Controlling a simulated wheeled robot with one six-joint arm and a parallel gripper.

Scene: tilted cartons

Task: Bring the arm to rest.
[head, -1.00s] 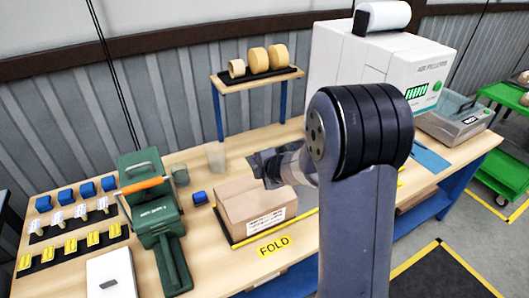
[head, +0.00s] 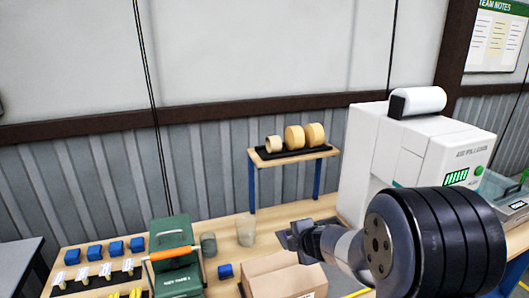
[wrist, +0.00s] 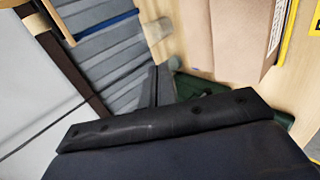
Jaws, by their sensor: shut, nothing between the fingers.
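My gripper (head: 299,240) is in the head view, in front of the bench's back part and just above the carton in the picture. Its dark fingers are shut with nothing between them. My arm runs from it to the lower right. In the wrist view a dark bar and housing of mine fill the lower part. The brown carton (head: 283,274) sits on the bench, cut off by the lower edge of the head view; it also shows in the wrist view (wrist: 228,35). The gripper appears apart from the carton, though the exact gap is unclear.
A green tape device (head: 174,250), a clear cup (head: 246,231) and blue blocks (head: 225,271) stand left of the carton. A small shelf (head: 295,158) with tape rolls is behind. A white machine (head: 400,160) stands at right. Space above the bench's left side is clear.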

